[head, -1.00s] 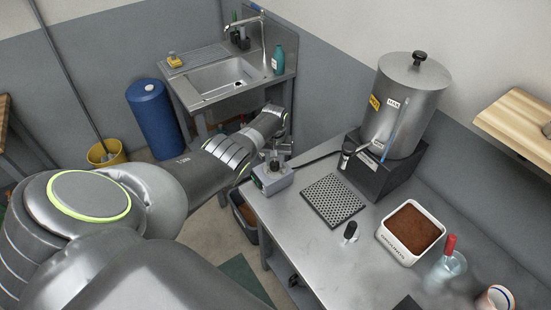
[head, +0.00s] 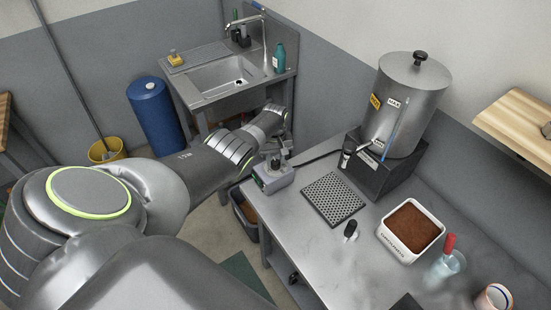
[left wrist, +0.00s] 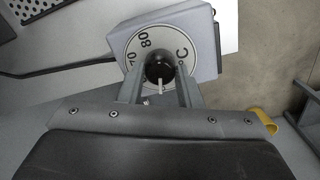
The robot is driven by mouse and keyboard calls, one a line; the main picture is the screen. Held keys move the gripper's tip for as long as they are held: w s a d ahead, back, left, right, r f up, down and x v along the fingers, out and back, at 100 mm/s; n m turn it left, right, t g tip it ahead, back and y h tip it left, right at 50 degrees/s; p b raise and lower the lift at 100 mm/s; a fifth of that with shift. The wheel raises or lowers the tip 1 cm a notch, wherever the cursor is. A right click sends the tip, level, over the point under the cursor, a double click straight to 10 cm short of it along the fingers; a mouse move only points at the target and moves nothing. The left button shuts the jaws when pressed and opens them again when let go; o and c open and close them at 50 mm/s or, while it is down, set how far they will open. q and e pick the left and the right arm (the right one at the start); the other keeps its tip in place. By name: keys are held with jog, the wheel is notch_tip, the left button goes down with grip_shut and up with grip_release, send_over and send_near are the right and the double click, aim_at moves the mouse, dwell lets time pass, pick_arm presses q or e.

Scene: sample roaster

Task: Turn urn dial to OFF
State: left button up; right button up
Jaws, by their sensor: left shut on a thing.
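The urn dial sits on a small grey control box (head: 273,180) at the bench's far left corner. In the left wrist view the white dial plate (left wrist: 131,47) shows 70, 80 and C, with a black knob (left wrist: 158,66) at its middle. A pale pointer on the knob points down in the picture, between the fingers. No OFF mark is readable. My left gripper (left wrist: 160,84) is shut on the knob, one finger on each side; in the head view it is above the box (head: 278,162). My right gripper is not in view.
The steel urn (head: 402,110) stands on a dark base behind the bench's drip grid (head: 333,199). A cable runs from the box toward the urn.

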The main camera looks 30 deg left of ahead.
pick_arm(q)
jog(key=shift+s+d+f, duration=0.25)
jog(key=shift+s+f, duration=0.15)
jog(key=o, duration=1)
jog(key=shift+r, duration=0.35)
jog(key=shift+w, duration=0.1)
